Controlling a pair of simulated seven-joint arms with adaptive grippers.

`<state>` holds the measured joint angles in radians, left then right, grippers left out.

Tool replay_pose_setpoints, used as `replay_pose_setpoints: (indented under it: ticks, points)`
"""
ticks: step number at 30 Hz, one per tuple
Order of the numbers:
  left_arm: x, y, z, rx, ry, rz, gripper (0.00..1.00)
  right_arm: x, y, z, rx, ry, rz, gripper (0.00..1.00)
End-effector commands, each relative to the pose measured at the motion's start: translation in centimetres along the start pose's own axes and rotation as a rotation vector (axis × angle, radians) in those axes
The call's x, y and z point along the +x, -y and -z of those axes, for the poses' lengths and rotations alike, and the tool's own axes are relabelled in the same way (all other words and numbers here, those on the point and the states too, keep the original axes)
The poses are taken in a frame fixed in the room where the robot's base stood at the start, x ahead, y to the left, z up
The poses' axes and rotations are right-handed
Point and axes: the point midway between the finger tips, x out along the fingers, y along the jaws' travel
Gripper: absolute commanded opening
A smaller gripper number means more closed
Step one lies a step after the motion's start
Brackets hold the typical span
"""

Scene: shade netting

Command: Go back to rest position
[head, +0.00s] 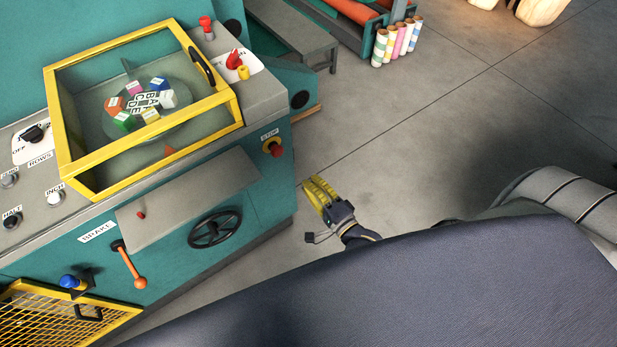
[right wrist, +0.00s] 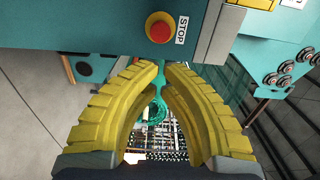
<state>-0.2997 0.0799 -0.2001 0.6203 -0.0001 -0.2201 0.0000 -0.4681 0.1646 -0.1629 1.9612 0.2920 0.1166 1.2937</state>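My right gripper (head: 318,188) hangs in free space just right of the teal machine's front corner, above the grey floor. Its two ribbed yellow fingers fill the middle of the right wrist view (right wrist: 163,66). They curve towards each other, with a narrow gap between the tips and nothing held between them. The red stop button (right wrist: 159,27) shows just beyond the fingertips in the right wrist view; it also shows on the machine's corner in the head view (head: 273,147). My left gripper is not in view.
The teal machine (head: 262,205) stands left, with a yellow-framed guard (head: 150,30), a black handwheel (head: 215,230) and an orange-handled brake lever (head: 131,268). Striped rolls (head: 398,42) stand at the back. The floor (head: 420,150) right of the gripper is clear.

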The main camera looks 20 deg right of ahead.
Motion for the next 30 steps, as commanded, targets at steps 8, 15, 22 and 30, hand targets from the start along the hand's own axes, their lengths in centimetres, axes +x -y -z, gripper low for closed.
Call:
replay_pose_setpoints:
  ticks: [8,15,22,30]
  points:
    - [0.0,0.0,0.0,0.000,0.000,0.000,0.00,0.0,-0.1,0.0,-0.055,0.001,-0.003,0.00]
    - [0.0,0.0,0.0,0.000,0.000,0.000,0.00,-1.0,-6.2,0.0,-0.390,0.037,-0.138,0.00]
    - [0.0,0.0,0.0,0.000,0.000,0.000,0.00,-4.9,-18.8,0.1,-0.745,0.161,-0.383,0.00]
    - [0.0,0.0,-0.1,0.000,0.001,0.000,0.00,-13.6,-33.7,0.3,-1.108,0.436,-0.668,0.00]
